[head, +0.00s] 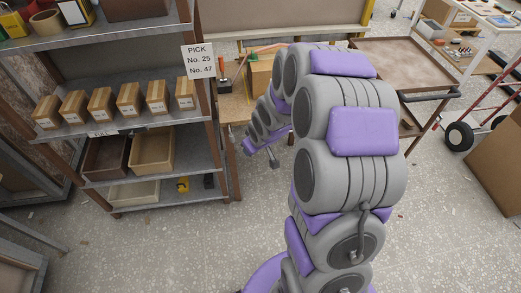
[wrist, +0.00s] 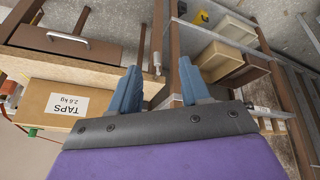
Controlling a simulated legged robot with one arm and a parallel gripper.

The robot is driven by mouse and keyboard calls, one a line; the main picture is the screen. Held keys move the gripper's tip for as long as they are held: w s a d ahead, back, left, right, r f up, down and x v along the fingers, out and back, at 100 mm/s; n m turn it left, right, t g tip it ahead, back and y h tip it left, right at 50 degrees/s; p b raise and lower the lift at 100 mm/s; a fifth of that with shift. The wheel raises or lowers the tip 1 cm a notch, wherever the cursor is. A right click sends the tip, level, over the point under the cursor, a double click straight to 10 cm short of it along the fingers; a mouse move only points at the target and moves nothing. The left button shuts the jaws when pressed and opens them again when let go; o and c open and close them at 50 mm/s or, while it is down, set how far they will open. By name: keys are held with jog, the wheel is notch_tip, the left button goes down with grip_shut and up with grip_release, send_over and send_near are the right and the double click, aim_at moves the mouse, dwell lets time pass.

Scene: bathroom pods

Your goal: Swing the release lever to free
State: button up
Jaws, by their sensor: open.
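I cannot pick out the release lever for certain. In the wrist view a short pale cylinder (wrist: 157,63) shows between the fingertips, by the bench edge; I cannot tell what it belongs to. My gripper (wrist: 158,74) has its two blue fingers apart, with nothing seen held between them. In the head view my arm reaches down toward the wooden bench (head: 234,108) and hides part of it. A small upright device with a red part (head: 225,86) stands on the bench's left side.
A cardboard box marked TAPS (wrist: 62,104) is beside the gripper. A drawer with a metal handle (wrist: 65,40) shows at upper left. A grey shelf rack (head: 110,128) with small boxes and bins stands left of the bench. A brown cart (head: 402,65) stands right. Front floor is clear.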

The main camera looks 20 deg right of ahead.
jog(key=shift+s+r+g, duration=0.15)
jog(key=shift+s+r, duration=0.2)
jog(key=shift+s, duration=0.25)
jog(key=shift+s+r+g, duration=0.15)
jog(key=shift+s+r, duration=0.2)
jog(key=shift+s, duration=0.25)
jog(key=shift+c, duration=0.5)
